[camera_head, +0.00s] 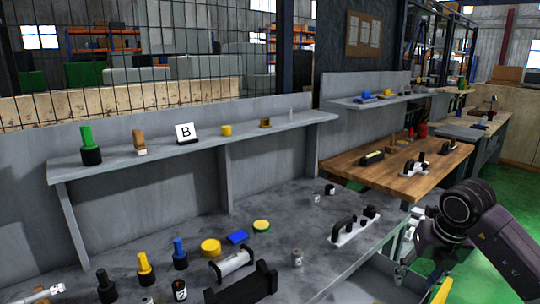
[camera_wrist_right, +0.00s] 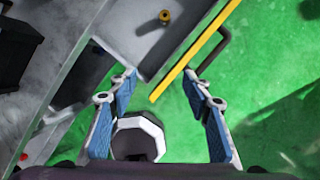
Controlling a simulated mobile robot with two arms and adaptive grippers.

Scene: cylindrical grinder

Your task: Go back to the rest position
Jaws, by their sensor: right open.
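My right gripper (camera_wrist_right: 160,82) is open in the right wrist view, its two blue-padded fingers spread apart. Nothing is clamped between its fingertips. It is over green floor beside a grey tray or drawer (camera_wrist_right: 130,32) with a yellow edge bar (camera_wrist_right: 195,50). A pale ring-shaped part (camera_wrist_right: 138,120) shows low between the fingers; I cannot tell what it belongs to. In the head view my right arm (camera_head: 490,235) comes in from the right, bent down past the grey bench's front right corner. My left gripper is not clearly seen.
The grey bench (camera_head: 310,205) holds a black-handled white fixture (camera_head: 352,228), a yellow disc (camera_head: 210,247), a blue block (camera_head: 237,237) and several tools. A grey shelf (camera_head: 205,142) runs behind it. A wooden table (camera_head: 340,163) stands beyond. Green floor (camera_head: 508,195) lies right.

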